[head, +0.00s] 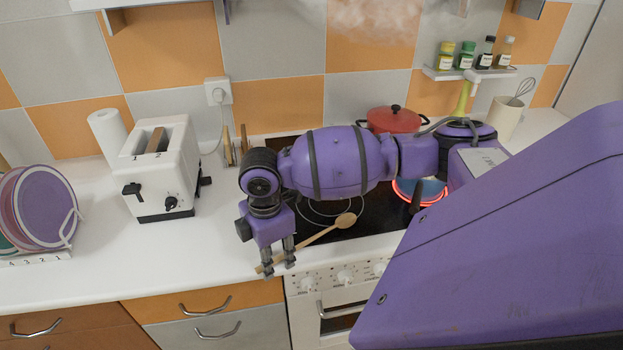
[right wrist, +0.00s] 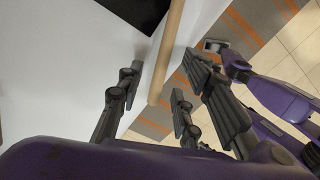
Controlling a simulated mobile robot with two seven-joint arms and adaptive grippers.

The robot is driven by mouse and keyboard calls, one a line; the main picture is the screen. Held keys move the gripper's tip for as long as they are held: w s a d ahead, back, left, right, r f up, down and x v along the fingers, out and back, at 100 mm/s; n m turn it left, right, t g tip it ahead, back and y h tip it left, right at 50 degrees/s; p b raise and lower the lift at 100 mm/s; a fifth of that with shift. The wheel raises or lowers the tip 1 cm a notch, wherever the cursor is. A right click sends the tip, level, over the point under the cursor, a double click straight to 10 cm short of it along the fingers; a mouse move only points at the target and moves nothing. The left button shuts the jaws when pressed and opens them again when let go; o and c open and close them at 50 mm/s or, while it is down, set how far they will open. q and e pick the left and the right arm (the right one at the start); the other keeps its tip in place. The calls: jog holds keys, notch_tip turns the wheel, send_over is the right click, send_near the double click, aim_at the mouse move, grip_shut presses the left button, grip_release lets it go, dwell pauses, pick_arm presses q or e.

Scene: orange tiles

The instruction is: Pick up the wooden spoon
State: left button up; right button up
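The wooden spoon (head: 322,235) lies tilted across the stove's front left edge. Its round bowl is over the black cooktop and its handle reaches down-left onto the white counter. My right gripper (head: 279,267) points down over the handle near its end, with its fingers apart. In the right wrist view the handle (right wrist: 168,55) runs between the open fingers (right wrist: 153,100) of my right gripper, with a gap on both sides.
A black cooktop (head: 370,222) has a glowing ring under a pot at the right. A red pot (head: 393,120) stands behind my right arm. A white toaster (head: 160,165) and a plate rack (head: 30,257) stand left. The counter (head: 215,240) left of the gripper is clear.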

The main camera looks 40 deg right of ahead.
jog(key=shift+w, duration=0.1)
grip_shut()
notch_tip(320, 180, up, 10)
dwell(0.6)
